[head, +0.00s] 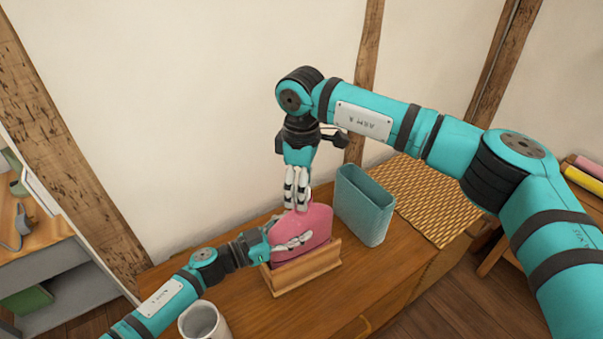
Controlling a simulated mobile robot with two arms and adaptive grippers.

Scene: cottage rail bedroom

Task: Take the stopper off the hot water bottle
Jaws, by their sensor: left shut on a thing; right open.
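The pink hot water bottle (308,230) stands upright in a wooden holder (310,271) on the wooden table. My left gripper (292,243) comes in from the left and is shut on the body of the bottle. My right gripper (296,204) points down from above, open, with its fingertips at the top of the bottle around the neck. The stopper is hidden behind the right fingers, so I cannot tell whether they touch it.
A teal open container (364,205) stands just right of the bottle. A woven mat (437,200) lies on the table further right. A white mug (204,321) stands at the front left. A wall is close behind the table.

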